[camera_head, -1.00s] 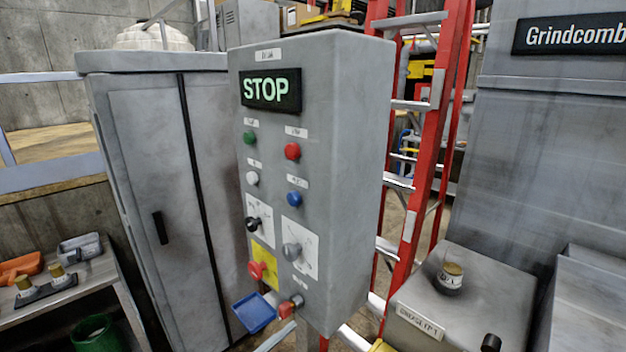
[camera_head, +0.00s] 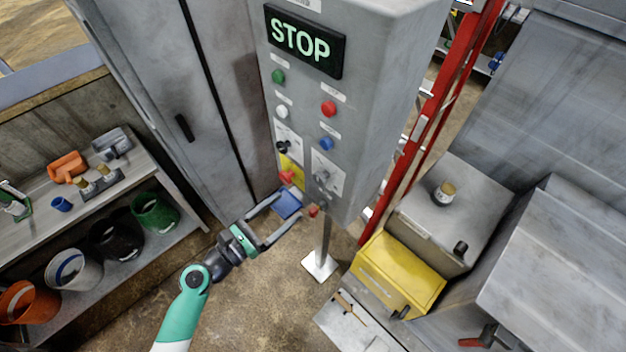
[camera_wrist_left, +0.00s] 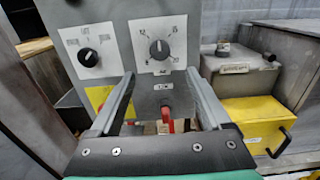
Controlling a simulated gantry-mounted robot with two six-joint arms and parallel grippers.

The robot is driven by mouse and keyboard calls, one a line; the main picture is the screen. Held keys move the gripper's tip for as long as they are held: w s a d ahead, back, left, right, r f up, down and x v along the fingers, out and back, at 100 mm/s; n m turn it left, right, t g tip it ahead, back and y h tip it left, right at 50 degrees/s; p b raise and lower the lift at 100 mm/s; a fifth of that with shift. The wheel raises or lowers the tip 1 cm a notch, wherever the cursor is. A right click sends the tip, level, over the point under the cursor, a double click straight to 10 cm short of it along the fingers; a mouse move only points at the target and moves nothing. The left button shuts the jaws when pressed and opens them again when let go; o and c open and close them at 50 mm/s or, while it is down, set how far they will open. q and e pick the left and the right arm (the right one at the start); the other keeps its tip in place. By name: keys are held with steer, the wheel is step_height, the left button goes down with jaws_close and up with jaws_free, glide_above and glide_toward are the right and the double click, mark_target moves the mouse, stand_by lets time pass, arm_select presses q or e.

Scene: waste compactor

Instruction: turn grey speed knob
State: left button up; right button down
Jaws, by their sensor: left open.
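The grey speed knob (camera_head: 323,173) sits on a white dial plate low on the right of the grey control box's front. In the left wrist view the knob (camera_wrist_left: 159,49) is dark grey in shade, with a number scale around it. My left gripper (camera_head: 288,204) is open and empty, below and in front of the panel's lower end. In the left wrist view its two fingertips (camera_wrist_left: 160,76) stand apart on either side, just below the knob in the picture. A red control (camera_wrist_left: 167,117) shows between the fingers, partly hidden. My right gripper is not in view.
A black knob (camera_head: 283,147) and a red button on yellow (camera_head: 287,177) sit left of the grey knob. A blue tray (camera_head: 285,206) shows behind the gripper. A shelf (camera_head: 190,215) with buckets stands left, a yellow box (camera_head: 398,272) right.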

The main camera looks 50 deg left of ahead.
mark_target(318, 181)
arm_select(q)
steer(key=w, duration=1)
steer(key=shift+w+a+p, duration=0.1)
steer(key=shift+w+p, duration=0.15)
steer(key=shift+p, duration=0.15)
jaws_close()
steer(key=shift+m, duration=0.3)
